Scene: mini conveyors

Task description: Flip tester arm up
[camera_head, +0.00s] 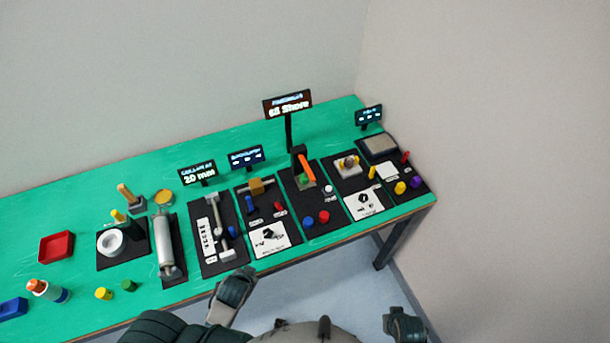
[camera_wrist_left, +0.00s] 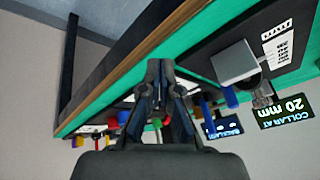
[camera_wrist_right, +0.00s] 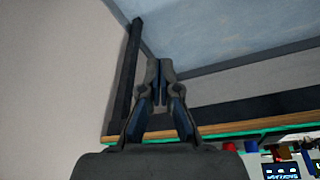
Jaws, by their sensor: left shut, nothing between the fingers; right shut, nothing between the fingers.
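The tester stands in the middle right of the green table in the head view, a dark upright post with an orange arm (camera_head: 307,168). The orange arm slants down toward the table front, above a small green and tan block. A sign (camera_head: 287,104) reading "Shore" rises behind it. My left gripper (camera_wrist_left: 162,68) is shut and empty near the table's front edge, apart from the tester. My right gripper (camera_wrist_right: 160,70) is shut and empty, low in front of the table edge. The orange arm cannot be made out in either wrist view.
Neighbouring black mats hold a sliding gauge (camera_head: 216,214), a grey cylinder (camera_head: 166,243), a white ring (camera_head: 111,242) and a grey pad (camera_head: 379,146). Red and blue knobs (camera_head: 323,217) sit in front of the tester. A red tray (camera_head: 57,246) lies left. Floor is clear before the table.

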